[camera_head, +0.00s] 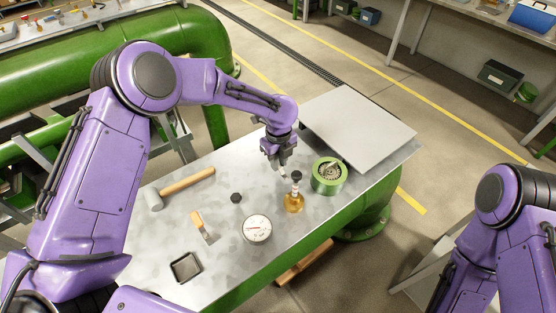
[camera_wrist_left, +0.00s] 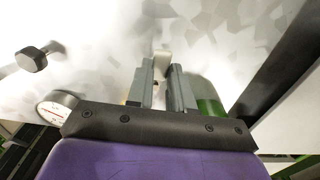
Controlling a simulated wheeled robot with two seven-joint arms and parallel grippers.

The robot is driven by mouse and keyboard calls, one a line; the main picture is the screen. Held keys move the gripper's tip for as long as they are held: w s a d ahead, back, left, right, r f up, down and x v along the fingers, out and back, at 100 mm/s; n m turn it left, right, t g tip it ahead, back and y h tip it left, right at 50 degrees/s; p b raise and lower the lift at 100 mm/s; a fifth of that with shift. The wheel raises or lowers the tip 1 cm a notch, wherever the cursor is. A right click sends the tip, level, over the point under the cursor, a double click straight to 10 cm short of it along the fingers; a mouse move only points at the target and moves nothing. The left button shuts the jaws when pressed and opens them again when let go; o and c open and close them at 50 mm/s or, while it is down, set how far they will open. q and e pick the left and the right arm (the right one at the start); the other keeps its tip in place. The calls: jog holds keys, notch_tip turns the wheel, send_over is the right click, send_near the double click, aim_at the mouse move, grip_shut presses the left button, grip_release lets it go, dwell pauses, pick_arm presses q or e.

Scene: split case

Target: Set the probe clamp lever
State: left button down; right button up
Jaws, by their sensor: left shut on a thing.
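My left gripper (camera_head: 282,170) points down over the metal bench, just behind a brass fitting with a black knob (camera_head: 294,200) and left of a green round housing (camera_head: 328,177). It is shut on a small pale piece (camera_wrist_left: 162,62), which shows between the fingertips in the left wrist view. The fingers hide most of this piece, and I cannot tell whether it is the clamp lever. The green housing also shows beside the fingers in the left wrist view (camera_wrist_left: 208,98). My right arm is at the lower right, its gripper out of view.
On the bench (camera_head: 225,268) lie a mallet (camera_head: 185,182), a scraper (camera_head: 202,226), a small black knob (camera_head: 236,198), a round gauge (camera_head: 257,229) and a dark square tray (camera_head: 186,267). A grey flat plate (camera_head: 358,125) covers the far right end.

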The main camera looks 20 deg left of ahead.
aim_at(280, 166)
pick_arm(q)
jog(key=shift+s+d+f, duration=0.1)
jog(key=shift+s+f, duration=0.1)
jog(key=shift+f, duration=0.05)
jog(key=c, duration=1)
grip_release()
jog(key=shift+w+r, duration=0.1)
jog(key=shift+r, duration=0.05)
jog(key=shift+w+r, duration=0.1)
jog(key=shift+r, duration=0.35)
notch_tip(280, 166, up, 10)
jog(key=b, duration=0.2)
jog(key=shift+f, duration=0.2)
